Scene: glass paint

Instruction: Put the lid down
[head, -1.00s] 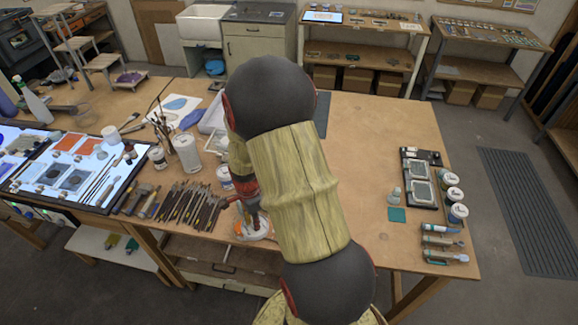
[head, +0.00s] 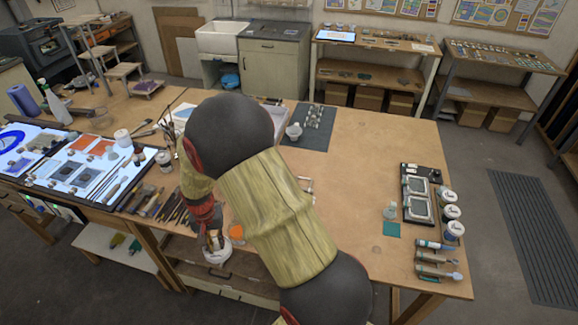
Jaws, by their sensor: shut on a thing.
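My gripper (head: 211,244) points down at the table's front edge, left of centre. It is shut on a pale, round, whitish thing that I take for the lid (head: 214,264). The lid shows below the fingertips, in front of the table's edge in the picture; I cannot tell its height. My fingers hide part of it. An orange-topped round thing (head: 236,232) lies on the table just right of my gripper, partly behind my arm.
My arm hides the middle of the wooden table (head: 345,165). Left are dark tools (head: 172,208) and a lit panel (head: 85,165). The table right of my arm is largely clear.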

